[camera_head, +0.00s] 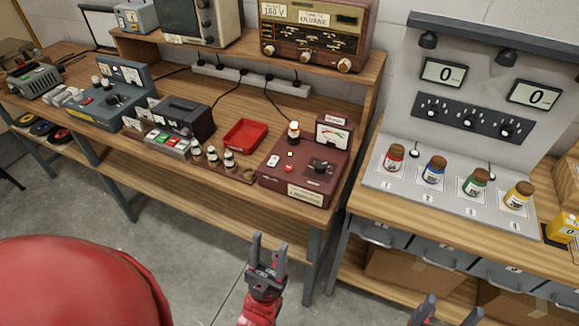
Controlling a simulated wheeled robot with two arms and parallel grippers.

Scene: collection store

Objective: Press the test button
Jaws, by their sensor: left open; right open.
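A maroon tester box (337,150) with a meter (333,133) stands at the right end of the long wooden bench. On its top are a small red button (288,168), a white switch (273,161), a black knob (320,166) and an upright tube (293,132) in a socket. The lettering is too small to tell which is labelled test. My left gripper (270,245) is open and empty, in front of the bench, below the tester in the picture and apart from it. My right gripper (453,304) is open at the bottom edge, mostly cut off.
A red tray (246,135) and several small tubes on a strip (229,158) lie left of the tester. A radio (316,36) stands on the shelf behind. A second bench at right holds several coloured jars, such as a blue one (433,169). Floor (190,240) is clear.

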